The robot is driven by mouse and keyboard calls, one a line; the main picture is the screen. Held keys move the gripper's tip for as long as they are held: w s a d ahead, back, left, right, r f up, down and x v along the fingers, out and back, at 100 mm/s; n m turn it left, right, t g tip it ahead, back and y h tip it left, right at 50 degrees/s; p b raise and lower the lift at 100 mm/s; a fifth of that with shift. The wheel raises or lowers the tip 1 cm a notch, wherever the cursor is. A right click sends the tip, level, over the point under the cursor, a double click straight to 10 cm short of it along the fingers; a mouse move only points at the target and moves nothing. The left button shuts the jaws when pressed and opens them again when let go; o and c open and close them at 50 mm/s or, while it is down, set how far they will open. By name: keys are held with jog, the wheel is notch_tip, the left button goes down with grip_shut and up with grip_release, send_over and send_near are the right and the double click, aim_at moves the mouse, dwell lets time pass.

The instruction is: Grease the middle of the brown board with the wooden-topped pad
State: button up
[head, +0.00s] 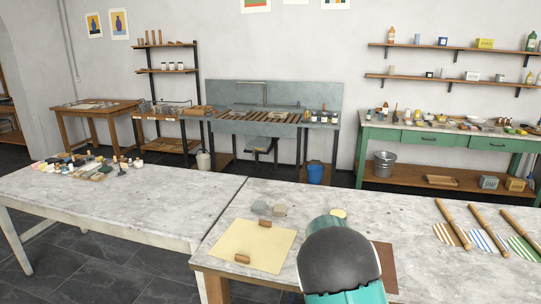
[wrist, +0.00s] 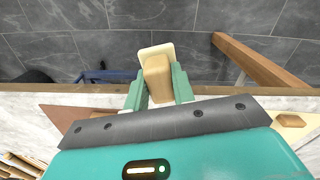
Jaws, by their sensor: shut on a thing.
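The brown board (head: 385,265) lies on the near table, mostly hidden in the head view behind my arm. A brown corner of it (wrist: 70,114) shows at the left of the wrist view. My gripper (wrist: 158,90) is shut on the wooden-topped pad (wrist: 157,78), with its teal fingers on both sides of the wooden block. The pad's cream base shows past the wood. In the wrist view the pad appears against the table edge and floor. I cannot tell its height or whether it touches anything. The head view hides gripper and pad.
A cream sheet (head: 262,238) with two small wooden pieces lies left of my arm. Rollers (head: 488,228) on striped sheets lie at right. The second table (head: 130,205) holds many small items.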

jog(key=s+f, duration=0.4)
jog(key=f, duration=0.2)
jog(key=shift+s+f, duration=0.15)
jog(key=shift+s, duration=0.05)
jog(key=shift+a, duration=0.25)
